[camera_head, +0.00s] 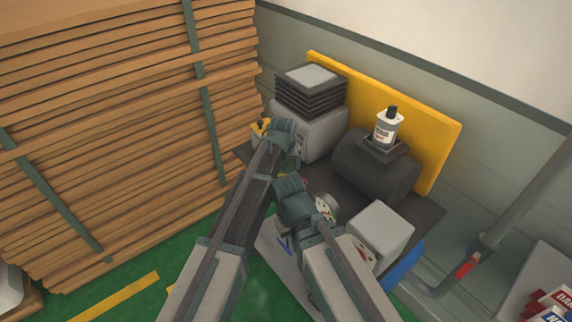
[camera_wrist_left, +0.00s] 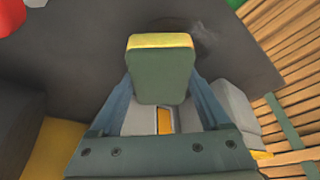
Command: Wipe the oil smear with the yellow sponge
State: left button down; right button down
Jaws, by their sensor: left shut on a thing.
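The sponge (camera_wrist_left: 162,75) is a block with a green face and a yellow edge. In the left wrist view it sits between the fingers of my left gripper (camera_wrist_left: 160,100), which is shut on it. A faint dark smear (camera_wrist_left: 208,40) shows on the grey surface (camera_wrist_left: 95,45) just beyond the sponge's upper right; I cannot tell whether the sponge touches that surface. In the head view my left gripper (camera_head: 284,140) is beside the grey machine block, and the sponge is not clearly seen. My right gripper (camera_head: 291,190) is just below it; its fingers are not clear.
A tall banded stack of brown sheets (camera_head: 110,130) stands close on the left. A grey block with black bellows (camera_head: 310,90), a dark cylinder (camera_head: 365,165) with an oil bottle (camera_head: 387,127), and a yellow panel (camera_head: 430,135) crowd the right. Green floor (camera_head: 255,290) shows below.

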pick_arm(q)
jog(key=shift+s+d, duration=0.1)
jog(key=shift+d, duration=0.4)
jog(key=shift+s+a, duration=0.55)
jog(key=shift+s, duration=0.05)
jog(key=shift+s+a+f, duration=0.1)
jog(key=shift+s+a, duration=0.5)
jog(key=shift+a, duration=0.35)
jog(key=shift+s+a+f, duration=0.1)
jog(key=shift+s+a, duration=0.45)
jog(key=shift+a, duration=0.35)
pick_arm(e)
jog(key=shift+a+f, duration=0.15)
jog(key=shift+f, duration=0.05)
pick_arm(q)
jog(key=shift+s+a+r, duration=0.1)
jog(key=shift+s+a, duration=0.4)
jog(key=shift+a, duration=0.3)
jog(key=shift+s+a, duration=0.45)
jog(key=shift+a, duration=0.3)
pick_arm(e)
jog(key=shift+r, duration=0.1)
pick_arm(q)
jog(key=shift+w, duration=0.15)
jog(key=shift+w+a, duration=0.2)
jog(key=shift+w, duration=0.2)
jog(key=shift+w+d, duration=0.1)
jog(key=shift+d, duration=0.05)
